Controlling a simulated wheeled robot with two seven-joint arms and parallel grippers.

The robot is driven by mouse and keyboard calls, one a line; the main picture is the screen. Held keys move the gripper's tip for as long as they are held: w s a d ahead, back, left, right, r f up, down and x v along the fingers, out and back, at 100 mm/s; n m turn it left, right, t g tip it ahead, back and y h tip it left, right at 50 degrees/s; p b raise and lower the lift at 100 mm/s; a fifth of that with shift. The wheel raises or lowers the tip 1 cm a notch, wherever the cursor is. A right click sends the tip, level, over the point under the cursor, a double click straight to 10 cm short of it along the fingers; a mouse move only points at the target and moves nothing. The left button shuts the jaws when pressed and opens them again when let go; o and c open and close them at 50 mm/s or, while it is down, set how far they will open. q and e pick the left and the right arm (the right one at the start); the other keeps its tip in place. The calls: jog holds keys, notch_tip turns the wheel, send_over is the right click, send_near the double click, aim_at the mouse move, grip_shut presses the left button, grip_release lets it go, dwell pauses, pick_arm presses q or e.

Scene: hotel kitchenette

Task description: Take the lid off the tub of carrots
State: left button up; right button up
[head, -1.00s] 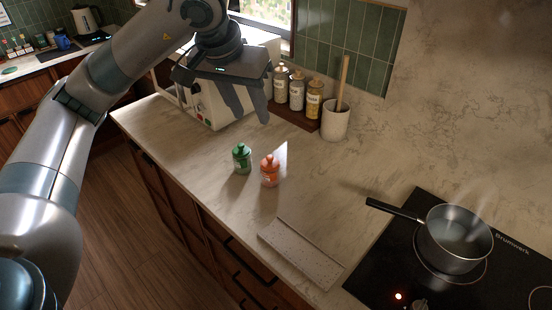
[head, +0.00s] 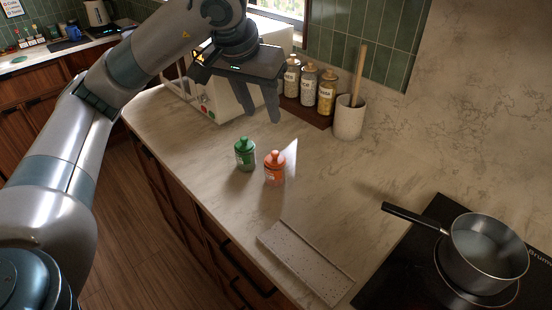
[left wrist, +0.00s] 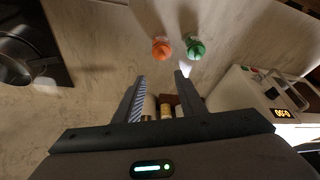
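The orange tub (head: 275,171) stands upright on the counter with a knobbed orange lid (head: 274,156) on it; I take it as the carrots, though its label is too small to read. A similar green tub (head: 245,155) stands close to its left. The left wrist view shows the orange tub (left wrist: 161,49) and green tub (left wrist: 195,48) from above, beyond the fingertips. My left gripper (head: 262,115) is open and empty, raised above the counter, farther back than the tubs. Its two fingers are apart in the left wrist view (left wrist: 160,77). My right gripper is not in view.
A speckled tray (head: 306,262) lies nearer the front edge. A saucepan (head: 484,250) sits on the black hob at the right, its handle pointing left. Several jars (head: 308,86), a utensil crock (head: 349,118) and a white appliance (head: 220,98) stand behind. Counter around the tubs is clear.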

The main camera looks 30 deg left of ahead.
aim_at(275, 156)
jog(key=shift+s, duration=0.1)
